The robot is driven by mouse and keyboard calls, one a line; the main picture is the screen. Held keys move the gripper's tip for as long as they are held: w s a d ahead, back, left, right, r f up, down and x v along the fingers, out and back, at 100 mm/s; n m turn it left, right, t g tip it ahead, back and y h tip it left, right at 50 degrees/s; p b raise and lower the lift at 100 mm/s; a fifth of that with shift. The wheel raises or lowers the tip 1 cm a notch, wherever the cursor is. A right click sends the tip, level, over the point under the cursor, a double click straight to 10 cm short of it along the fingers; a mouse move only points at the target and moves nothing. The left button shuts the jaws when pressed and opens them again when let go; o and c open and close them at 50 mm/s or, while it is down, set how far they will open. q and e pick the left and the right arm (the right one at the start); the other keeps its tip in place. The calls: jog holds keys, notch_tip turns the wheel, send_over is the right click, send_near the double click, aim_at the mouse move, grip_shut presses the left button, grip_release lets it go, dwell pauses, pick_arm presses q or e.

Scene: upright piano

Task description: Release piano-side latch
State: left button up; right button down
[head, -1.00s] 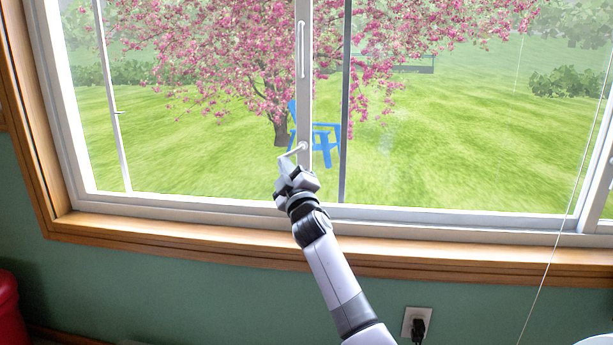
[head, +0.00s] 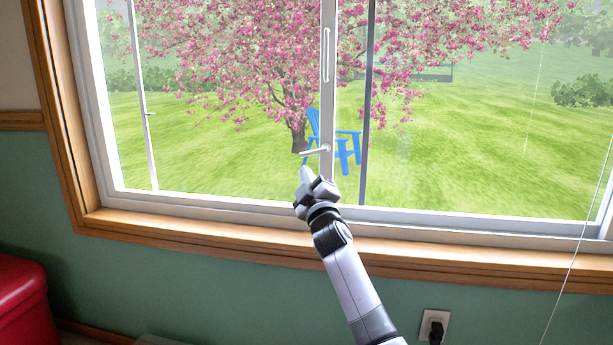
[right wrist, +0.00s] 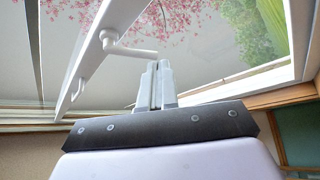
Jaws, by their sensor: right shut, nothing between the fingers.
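The latch, a small white lever handle (head: 314,151), sits on the white middle stile of the window (head: 327,110) and points left, nearly level. In the right wrist view the latch lever (right wrist: 132,50) runs from its round pivot on the stile toward my fingertips. My right gripper (head: 306,172) is just below the lever's free end, shut and empty. In the right wrist view its closed fingers (right wrist: 158,68) end close to the lever's tip; I cannot tell if they touch. My left gripper is not in view.
A wooden sill (head: 200,238) runs below the window over a green wall (head: 160,290). A red object (head: 22,300) stands at lower left. An outlet with a black plug (head: 436,328) is low on the right. A thin cord (head: 572,265) hangs at right.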

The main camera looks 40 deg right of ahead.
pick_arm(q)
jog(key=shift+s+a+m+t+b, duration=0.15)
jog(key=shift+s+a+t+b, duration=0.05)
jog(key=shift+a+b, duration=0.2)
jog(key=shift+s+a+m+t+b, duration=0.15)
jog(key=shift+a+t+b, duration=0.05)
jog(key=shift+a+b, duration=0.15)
pick_arm(e)
jog(key=s+a+f, duration=0.5)
jog(key=s+a, duration=0.1)
jog(key=shift+s+f, duration=0.35)
